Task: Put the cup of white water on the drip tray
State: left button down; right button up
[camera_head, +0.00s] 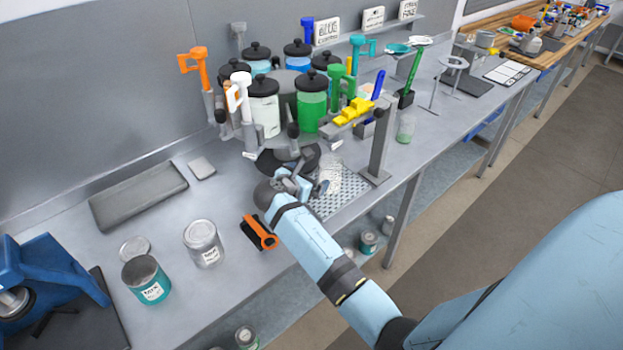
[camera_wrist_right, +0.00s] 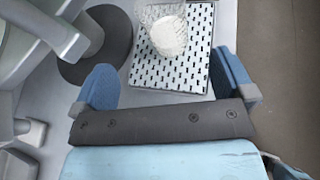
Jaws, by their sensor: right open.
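The clear cup with white liquid (camera_head: 329,170) stands on the perforated drip tray (camera_head: 345,200) at the near edge of the bench. In the right wrist view the cup (camera_wrist_right: 163,32) is at the top, over the far left part of the tray (camera_wrist_right: 185,75). My right gripper (camera_head: 300,186) is just left of the cup in the head view. In the wrist view its two blue fingers are spread, with the gripper (camera_wrist_right: 166,80) empty and the cup beyond the fingertips, apart from them. My left gripper is not in view.
A ring of black-lidded jars (camera_head: 311,103) with coloured taps stands behind the tray. A grey post (camera_head: 383,145) rises right of it. An orange-black clamp (camera_head: 258,233) and open cans (camera_head: 203,243) sit to the left. A dark round disc (camera_wrist_right: 100,50) lies beside the tray.

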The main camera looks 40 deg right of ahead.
jog(key=s+a+f+m+t+y, duration=0.2)
jog(key=s+a+f+m+y, duration=0.2)
jog(key=s, duration=0.5)
jog(key=s+a+f+m+t+y, duration=0.2)
jog(key=s+a+f+m+y, duration=0.3)
jog(key=s+a+m, duration=0.3)
jog(key=s+a+f+m+t+y, duration=0.2)
jog(key=s+a+f+m+y, duration=0.2)
jog(key=s, duration=0.8)
jog(key=shift+a+f+m+y, duration=0.15)
jog(key=shift+a+m+y, duration=0.85)
jog(key=shift+m+y, duration=0.2)
